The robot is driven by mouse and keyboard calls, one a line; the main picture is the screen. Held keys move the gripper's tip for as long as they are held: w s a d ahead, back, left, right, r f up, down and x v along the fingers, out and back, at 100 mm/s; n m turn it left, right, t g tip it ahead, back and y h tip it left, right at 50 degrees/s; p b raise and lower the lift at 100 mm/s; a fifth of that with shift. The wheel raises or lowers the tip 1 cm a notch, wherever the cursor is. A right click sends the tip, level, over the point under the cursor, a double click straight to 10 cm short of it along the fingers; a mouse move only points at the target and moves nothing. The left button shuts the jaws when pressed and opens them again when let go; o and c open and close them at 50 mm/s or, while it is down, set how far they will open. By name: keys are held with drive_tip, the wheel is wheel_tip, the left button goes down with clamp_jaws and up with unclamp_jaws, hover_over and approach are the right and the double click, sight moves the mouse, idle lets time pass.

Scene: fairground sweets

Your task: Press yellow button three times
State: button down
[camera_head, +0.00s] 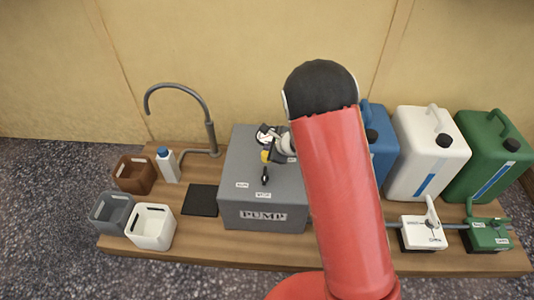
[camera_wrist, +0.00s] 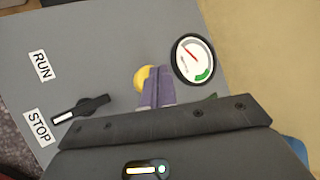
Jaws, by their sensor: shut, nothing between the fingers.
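The yellow button (camera_wrist: 141,75) is on the grey top of the pump box (camera_head: 236,168). In the wrist view it is partly hidden behind my gripper (camera_wrist: 156,72). My gripper's purple fingers are shut with nothing between them, and their tips overlap the button's right side. I cannot tell whether the tips touch it. In the head view a small patch of the yellow button (camera_head: 265,156) shows beside my arm's end.
A round gauge (camera_wrist: 194,59) stands close right of the fingers. A black rotary switch (camera_wrist: 88,106) is at the left, by the RUN (camera_wrist: 41,66) and STOP (camera_wrist: 40,127) labels. Blue (camera_head: 379,140), white (camera_head: 430,150) and green (camera_head: 487,155) canisters stand to the right, bins (camera_head: 151,230) to the left.

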drive_tip(key=shift+f, duration=0.15)
idle(0.3)
drive_tip(key=shift+f+b, duration=0.3)
drive_tip(key=shift+b, duration=0.6)
drive_tip(key=shift+f+b, duration=0.85)
drive_tip(key=shift+b, duration=0.25)
idle(0.5)
drive_tip(key=shift+r, duration=0.1)
drive_tip(key=shift+r+p, duration=0.7)
drive_tip(key=shift+r, duration=0.45)
drive_tip(key=shift+b, duration=0.55)
